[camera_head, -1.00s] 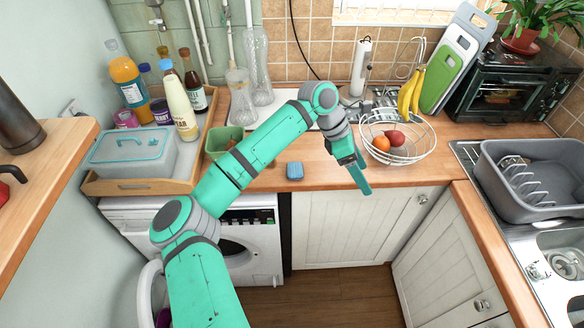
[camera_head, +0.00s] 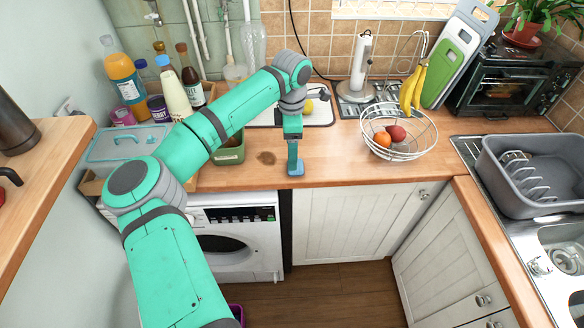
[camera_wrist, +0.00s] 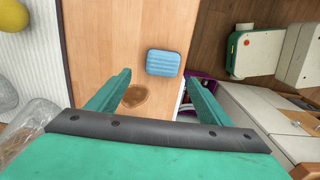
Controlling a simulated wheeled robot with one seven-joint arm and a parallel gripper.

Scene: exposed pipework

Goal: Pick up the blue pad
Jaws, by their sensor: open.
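The blue pad (camera_wrist: 163,62) is a small rounded block lying on the wooden counter close to its front edge. In the head view only a little of the pad (camera_head: 296,172) shows, right by my fingers. My gripper (camera_head: 295,165) points down over the counter's front edge at the pad. In the wrist view my gripper (camera_wrist: 160,80) is open, its two teal fingers spread wide, with the pad lying ahead between their tips. Nothing is held. I cannot tell the exact height of the fingertips above the counter.
A brown round mark (camera_wrist: 136,96) lies on the counter near the pad. A green container (camera_head: 229,150) stands left of my gripper. A wire fruit bowl (camera_head: 402,150) stands to the right. Bare counter (camera_head: 340,165) lies between gripper and bowl.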

